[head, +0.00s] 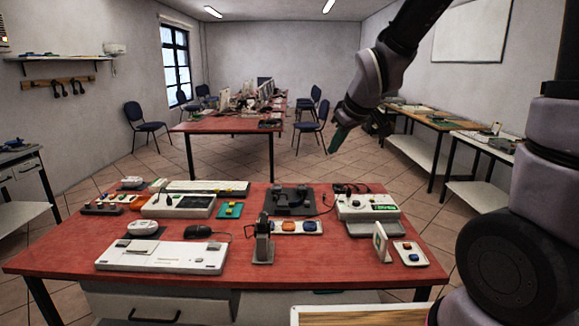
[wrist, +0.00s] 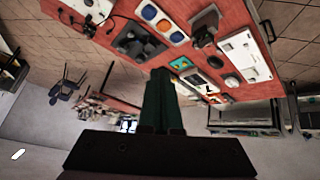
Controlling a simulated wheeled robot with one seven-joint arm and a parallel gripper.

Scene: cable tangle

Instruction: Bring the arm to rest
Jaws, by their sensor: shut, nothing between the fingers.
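My gripper (head: 339,139) is raised in the air above the far right side of the red table (head: 75,258), well clear of its top. In the wrist view the two dark green fingers (wrist: 163,90) are together, with nothing between them. My arm reaches in from the upper right of the head view. The gripper touches nothing.
A second red table (head: 225,125) and chairs stand behind. Side benches line the right wall. Air around the gripper is free.

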